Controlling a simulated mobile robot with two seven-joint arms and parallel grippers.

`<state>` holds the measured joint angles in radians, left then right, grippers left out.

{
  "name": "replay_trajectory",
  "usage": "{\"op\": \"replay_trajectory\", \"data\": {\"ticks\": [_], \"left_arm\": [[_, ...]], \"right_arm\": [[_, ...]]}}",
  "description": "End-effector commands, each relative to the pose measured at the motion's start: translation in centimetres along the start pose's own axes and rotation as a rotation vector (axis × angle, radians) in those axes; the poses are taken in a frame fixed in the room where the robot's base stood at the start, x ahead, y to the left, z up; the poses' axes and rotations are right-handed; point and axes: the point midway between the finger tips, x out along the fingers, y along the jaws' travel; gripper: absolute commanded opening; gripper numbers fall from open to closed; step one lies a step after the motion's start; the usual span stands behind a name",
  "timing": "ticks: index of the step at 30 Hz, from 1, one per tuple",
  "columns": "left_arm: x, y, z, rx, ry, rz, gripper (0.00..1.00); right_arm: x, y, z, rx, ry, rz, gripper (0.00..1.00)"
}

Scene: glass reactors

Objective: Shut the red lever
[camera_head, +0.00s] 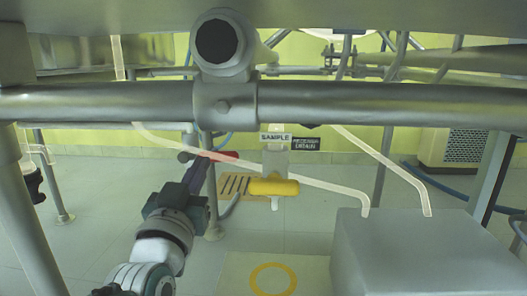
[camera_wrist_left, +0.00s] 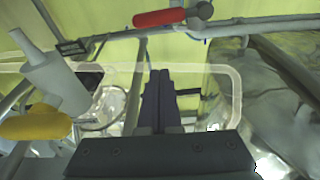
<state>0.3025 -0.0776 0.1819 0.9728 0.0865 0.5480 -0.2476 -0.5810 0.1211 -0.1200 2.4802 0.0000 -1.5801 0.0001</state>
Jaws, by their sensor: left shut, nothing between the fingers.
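The red lever (camera_head: 224,156) is a short red handle below the big grey pipe, left of the white SAMPLE label. It lies roughly level. In the left wrist view the red lever (camera_wrist_left: 159,17) is at the top, beyond the fingertips and joined to a grey fitting at its right. My left gripper (camera_head: 200,166) comes up from the lower left, its dark fingers close to the lever in the picture. In the left wrist view its fingers (camera_wrist_left: 160,76) are together and empty, with a visible gap to the lever. My right gripper is not in view.
A yellow handle (camera_head: 273,187) hangs below the SAMPLE label (camera_head: 275,137), right of my gripper. A thick grey pipe (camera_head: 370,103) crosses above. A pale tube (camera_head: 300,180) runs behind the yellow handle to a grey box (camera_head: 430,255) at lower right.

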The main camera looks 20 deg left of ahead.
Motion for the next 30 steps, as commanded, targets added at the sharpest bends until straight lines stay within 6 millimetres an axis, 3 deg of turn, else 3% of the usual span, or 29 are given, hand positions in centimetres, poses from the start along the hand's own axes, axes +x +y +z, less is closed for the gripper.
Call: {"op": "replay_trajectory", "data": {"ticks": [3, 10, 14, 16, 20, 23, 30], "left_arm": [[-1.2, 0.1, -0.1, 0.000, -0.002, 0.001, 0.00], [-1.9, 0.1, 0.5, 0.005, -0.031, 0.017, 0.00], [-3.3, 0.4, 2.4, 0.024, -0.170, 0.082, 0.00], [-5.0, 0.7, 3.7, 0.040, -0.290, 0.132, 0.00], [-9.7, 1.3, 5.9, 0.073, -0.550, 0.223, 0.00], [-14.4, 1.5, 6.6, 0.103, -0.752, 0.279, 0.00], [-26.3, 0.8, 5.2, 0.170, -1.175, 0.357, 0.00]], "right_arm": [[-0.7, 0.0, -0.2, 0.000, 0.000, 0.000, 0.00], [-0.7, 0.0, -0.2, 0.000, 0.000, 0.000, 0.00], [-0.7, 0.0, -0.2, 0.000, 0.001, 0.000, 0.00], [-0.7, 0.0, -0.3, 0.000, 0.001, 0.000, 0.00], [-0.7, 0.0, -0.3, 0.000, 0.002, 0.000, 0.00], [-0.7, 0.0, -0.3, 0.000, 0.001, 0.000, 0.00], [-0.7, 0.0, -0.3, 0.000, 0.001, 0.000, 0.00]]}}
